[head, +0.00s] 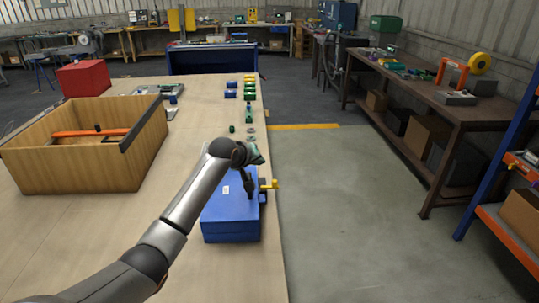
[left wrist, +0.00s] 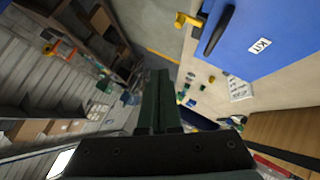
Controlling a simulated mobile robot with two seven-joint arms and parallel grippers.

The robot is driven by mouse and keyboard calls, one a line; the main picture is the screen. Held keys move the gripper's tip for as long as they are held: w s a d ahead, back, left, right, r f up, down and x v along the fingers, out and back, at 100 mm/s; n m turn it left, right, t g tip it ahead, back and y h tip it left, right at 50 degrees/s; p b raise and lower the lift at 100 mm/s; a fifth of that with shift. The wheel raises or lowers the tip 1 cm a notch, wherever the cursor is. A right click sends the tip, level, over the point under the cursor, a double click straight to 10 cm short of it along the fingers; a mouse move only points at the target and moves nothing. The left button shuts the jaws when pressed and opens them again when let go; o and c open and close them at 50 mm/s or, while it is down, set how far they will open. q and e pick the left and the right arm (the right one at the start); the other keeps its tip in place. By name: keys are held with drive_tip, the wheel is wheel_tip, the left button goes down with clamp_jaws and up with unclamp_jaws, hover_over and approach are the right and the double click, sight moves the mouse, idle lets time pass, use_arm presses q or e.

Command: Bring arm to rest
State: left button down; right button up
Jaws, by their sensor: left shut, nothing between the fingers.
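My left arm reaches in from the lower left in the head view. My left gripper (head: 246,178) is dark green, shut and empty, close to the blue box (head: 228,222) labelled KIT at the table's right edge. In the left wrist view, the closed fingers (left wrist: 158,85) show in the middle. The blue box (left wrist: 270,25) is at the upper right there, with its dark handle (left wrist: 218,32) apart from the fingers in the picture. I cannot tell the exact gap between gripper and box. My right gripper is not in view.
An open wooden crate (head: 45,170) stands on the light table (head: 130,250) at the left, with a red box (head: 83,78) behind. Small blue, green and yellow parts (head: 249,97) line the table's right edge. The floor (head: 340,210) to the right is clear up to a workbench (head: 425,90).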

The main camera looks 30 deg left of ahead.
use_arm(q)
drive_tip(key=s+d+f+m+g+h, duration=0.1)
drive_tip(key=s+d+f+m+g, duration=0.15)
drive_tip(key=s+d+f, duration=0.5)
drive_tip(key=s+d+f+m+g, duration=0.1)
drive_tip(key=s+d+f+m, duration=0.35)
drive_tip(key=s+f, duration=0.65)
drive_tip(key=s+d+r+m+g, duration=0.1)
drive_tip(key=s+d+m+g, duration=0.1)
drive_tip(key=s, duration=1.1)
drive_tip(key=s+d+r+m+g, duration=0.1)
drive_tip(key=s+d+m+g, duration=0.1)
drive_tip(key=s, duration=1.1)
drive_tip(key=w+d+f+t+h, duration=0.1)
drive_tip(key=w+d+f+t, duration=0.1)
drive_tip(key=f, duration=0.3)
drive_tip(key=w+d+f+t+h, duration=0.1)
drive_tip(key=w+d+f+t, duration=0.1)
drive_tip(key=f+t, duration=0.2)
drive_tip(key=shift+w+d+f, duration=0.15)
drive_tip(key=shift+w+f, duration=0.1)
drive_tip(key=shift+f, duration=0.65)
